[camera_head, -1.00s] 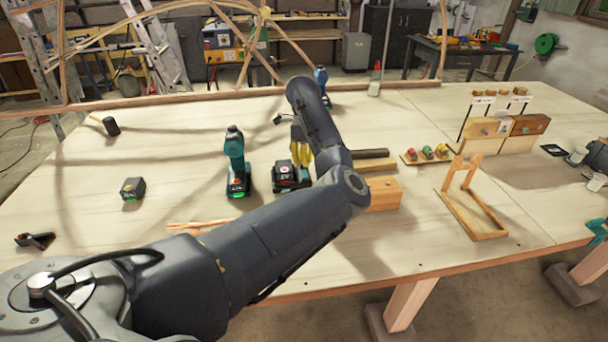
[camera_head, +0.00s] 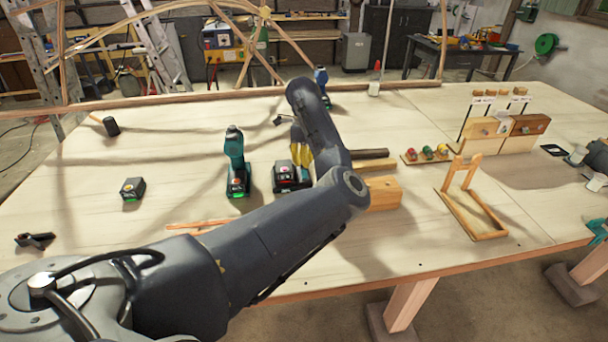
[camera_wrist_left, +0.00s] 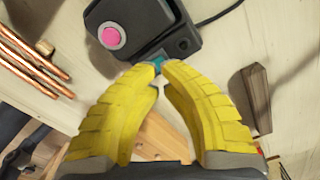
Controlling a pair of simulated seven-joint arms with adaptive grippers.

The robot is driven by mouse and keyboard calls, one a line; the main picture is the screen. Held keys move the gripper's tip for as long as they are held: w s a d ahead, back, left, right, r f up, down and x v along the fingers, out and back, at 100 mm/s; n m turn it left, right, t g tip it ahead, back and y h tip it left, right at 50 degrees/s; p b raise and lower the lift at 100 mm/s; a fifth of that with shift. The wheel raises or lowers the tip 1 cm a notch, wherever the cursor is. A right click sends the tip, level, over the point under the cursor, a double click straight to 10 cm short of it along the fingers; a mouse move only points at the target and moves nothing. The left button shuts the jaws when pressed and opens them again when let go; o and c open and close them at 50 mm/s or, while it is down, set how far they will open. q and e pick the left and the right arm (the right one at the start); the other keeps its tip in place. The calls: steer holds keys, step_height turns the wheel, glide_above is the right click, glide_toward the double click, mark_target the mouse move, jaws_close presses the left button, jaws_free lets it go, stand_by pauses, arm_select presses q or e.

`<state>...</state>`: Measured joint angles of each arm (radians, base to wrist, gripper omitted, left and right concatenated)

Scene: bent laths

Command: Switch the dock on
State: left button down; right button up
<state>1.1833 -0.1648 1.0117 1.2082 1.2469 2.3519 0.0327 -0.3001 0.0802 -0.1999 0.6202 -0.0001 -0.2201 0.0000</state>
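The dock (camera_head: 291,178) is a dark box on the bench, partly behind my left arm in the head view. In the left wrist view the dock (camera_wrist_left: 125,18) shows a round pink button on top and a dark cable. My left gripper (camera_head: 303,158) has yellow fingers and is right at the dock. In the left wrist view, the left gripper's (camera_wrist_left: 160,69) fingertips are together beside the dock's near edge. A small teal part (camera_wrist_left: 156,62) shows just beyond the tips; whether they touch it I cannot tell. The pink button is clear of the fingers.
A teal drill (camera_head: 236,163) stands left of the dock, and a battery (camera_head: 132,188) lies farther left. A wooden block (camera_head: 384,193) and a dark bar (camera_head: 371,154) lie right of my gripper. Thin laths (camera_head: 196,225) lie in front. A wooden frame (camera_head: 472,213) stands at the right.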

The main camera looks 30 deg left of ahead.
mark_target(304, 172)
arm_select(q)
steer(key=shift+f, duration=2.2)
stand_by(1.8)
steer(key=shift+r, duration=0.1)
steer(key=shift+r, duration=3.45)
